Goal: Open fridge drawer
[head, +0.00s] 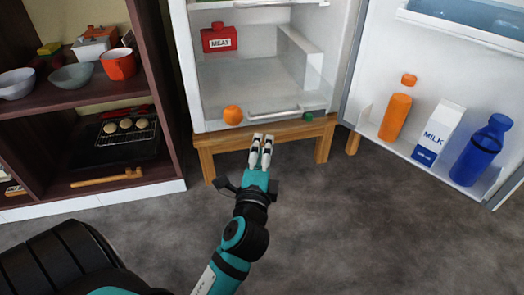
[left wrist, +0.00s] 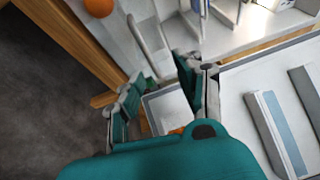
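The fridge stands open, and its clear drawer (head: 238,85) is at the bottom of the compartment. The drawer's handle (head: 275,113) is a pale horizontal bar low on its front; a pale bar that looks like this handle (left wrist: 138,36) shows in the left wrist view, beyond the fingertips. My left gripper (head: 261,139) is just in front of and below the handle. In the left wrist view its two fingers (left wrist: 159,74) stand apart with nothing held between them. Whether a finger touches the handle I cannot tell. My right gripper is in neither view.
An orange (head: 232,115) and a small green item (head: 308,117) sit by the drawer front. The fridge rests on a wooden stand (head: 222,141). The open door (head: 455,75) with bottles is at right, a dark shelf unit (head: 165,105) at left. The floor between is clear.

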